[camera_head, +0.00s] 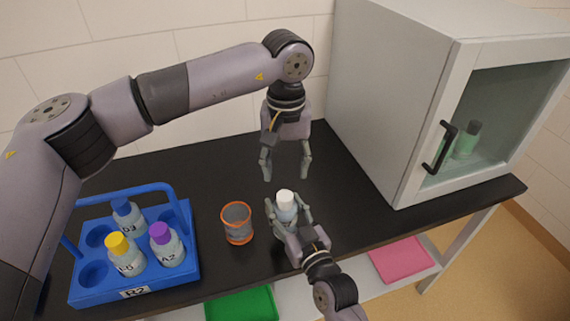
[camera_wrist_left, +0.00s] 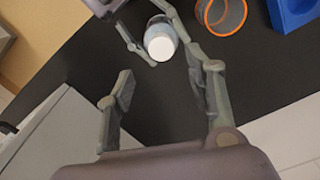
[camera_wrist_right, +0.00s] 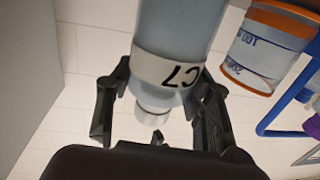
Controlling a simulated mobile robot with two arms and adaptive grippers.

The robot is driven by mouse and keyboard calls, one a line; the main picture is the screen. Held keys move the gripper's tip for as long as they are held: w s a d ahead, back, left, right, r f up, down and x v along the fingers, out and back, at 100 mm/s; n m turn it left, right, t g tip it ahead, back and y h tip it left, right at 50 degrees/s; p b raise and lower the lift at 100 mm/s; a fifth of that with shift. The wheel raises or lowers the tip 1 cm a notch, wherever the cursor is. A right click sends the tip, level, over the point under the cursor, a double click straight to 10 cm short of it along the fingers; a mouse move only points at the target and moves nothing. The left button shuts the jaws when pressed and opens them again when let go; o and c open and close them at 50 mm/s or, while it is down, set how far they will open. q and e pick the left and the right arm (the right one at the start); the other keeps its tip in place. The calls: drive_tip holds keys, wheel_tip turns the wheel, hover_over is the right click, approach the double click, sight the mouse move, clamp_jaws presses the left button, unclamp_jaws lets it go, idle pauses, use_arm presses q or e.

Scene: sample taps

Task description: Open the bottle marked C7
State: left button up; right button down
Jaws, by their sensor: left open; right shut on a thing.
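The bottle (camera_head: 286,208) is pale blue with a white cap (camera_head: 285,196) and stands upright over the black bench. The right wrist view shows its label (camera_wrist_right: 170,70), reading C7 upside down. My right gripper (camera_head: 288,214) is shut around the bottle's body. The cap is on the bottle and clear of the fingers. My left gripper (camera_head: 286,176) is open and empty, pointing down just above and behind the cap. In the left wrist view the cap (camera_wrist_left: 160,47) lies beyond my left fingertips (camera_wrist_left: 160,82), not between them. Whether the bottle touches the bench is unclear.
An orange-rimmed beaker (camera_head: 237,223) stands left of the bottle. A blue rack (camera_head: 188,270) at left holds bottles with blue, yellow and purple caps. A grey cabinet (camera_head: 390,100) with a closed glass door is at right. Green (camera_head: 241,304) and pink (camera_head: 403,259) trays lie below.

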sight(285, 195)
use_arm(q)
drive_tip(key=m, duration=0.4)
drive_tip(key=shift+a+f+m, duration=0.1)
drive_tip(key=shift+f+m, duration=0.05)
drive_tip(key=shift+m, duration=0.25)
drive_tip(key=shift+f, duration=3.9)
drive_tip(key=shift+c, duration=0.5)
